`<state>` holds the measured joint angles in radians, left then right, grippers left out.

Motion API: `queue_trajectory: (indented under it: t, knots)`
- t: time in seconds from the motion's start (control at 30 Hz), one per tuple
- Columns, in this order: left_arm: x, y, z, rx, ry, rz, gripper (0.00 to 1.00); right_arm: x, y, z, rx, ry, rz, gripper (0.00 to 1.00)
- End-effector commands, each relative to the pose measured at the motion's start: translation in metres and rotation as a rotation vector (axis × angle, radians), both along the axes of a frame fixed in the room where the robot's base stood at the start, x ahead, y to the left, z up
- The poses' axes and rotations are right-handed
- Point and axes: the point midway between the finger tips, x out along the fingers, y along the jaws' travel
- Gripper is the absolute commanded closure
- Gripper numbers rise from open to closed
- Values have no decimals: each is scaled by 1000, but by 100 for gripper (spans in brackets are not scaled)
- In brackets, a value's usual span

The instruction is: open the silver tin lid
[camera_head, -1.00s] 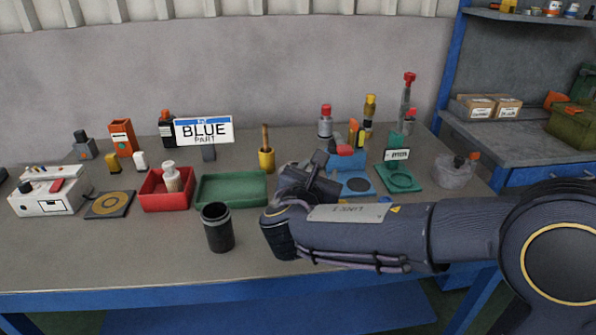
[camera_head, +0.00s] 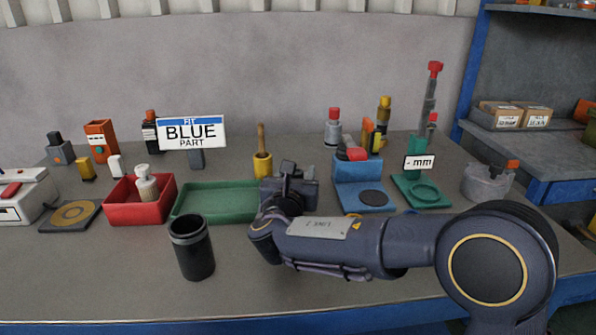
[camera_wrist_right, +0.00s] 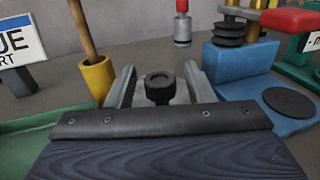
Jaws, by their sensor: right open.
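In the right wrist view a round black knob (camera_wrist_right: 160,86) on a grey metallic piece stands between the two fingers of my right gripper (camera_wrist_right: 155,84). It looks like the knob of the silver tin lid, but most of what is below it is hidden by the gripper's body. The fingers are apart on either side of the knob, with visible gaps. In the head view my right gripper (camera_head: 290,180) is at the right end of the green tray, and its body hides the tin. My left gripper is not in view.
The green tray (camera_head: 215,215) and yellow cup (camera_head: 263,165) are left of the gripper. A blue stand (camera_head: 358,169) and green stand (camera_head: 424,199) are to its right. A black cup (camera_head: 191,255) stands in front, left of my arm. A grey canister (camera_head: 487,182) stands far right.

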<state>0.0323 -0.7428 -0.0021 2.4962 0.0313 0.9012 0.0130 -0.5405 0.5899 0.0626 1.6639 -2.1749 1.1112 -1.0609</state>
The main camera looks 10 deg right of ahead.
Motion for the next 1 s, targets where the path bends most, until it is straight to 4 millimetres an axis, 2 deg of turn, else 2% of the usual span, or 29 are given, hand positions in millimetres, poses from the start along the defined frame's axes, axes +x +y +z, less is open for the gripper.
queue_trajectory:
  t: [0.1, 0.2, 0.47, 0.83, 1.0]
  knots:
    - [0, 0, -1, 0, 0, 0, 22, 13, -4, -1, 0, 1, -1, 52]
    - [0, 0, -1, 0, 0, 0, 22, 18, -5, 0, 0, 0, 0, 52]
    - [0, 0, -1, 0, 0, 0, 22, 20, -5, 0, 0, 1, 1, 52]
    - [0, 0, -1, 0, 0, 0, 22, 19, -5, 0, 0, 1, 1, 99]
    - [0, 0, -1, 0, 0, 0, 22, 19, -5, 0, 0, 1, 1, 100]
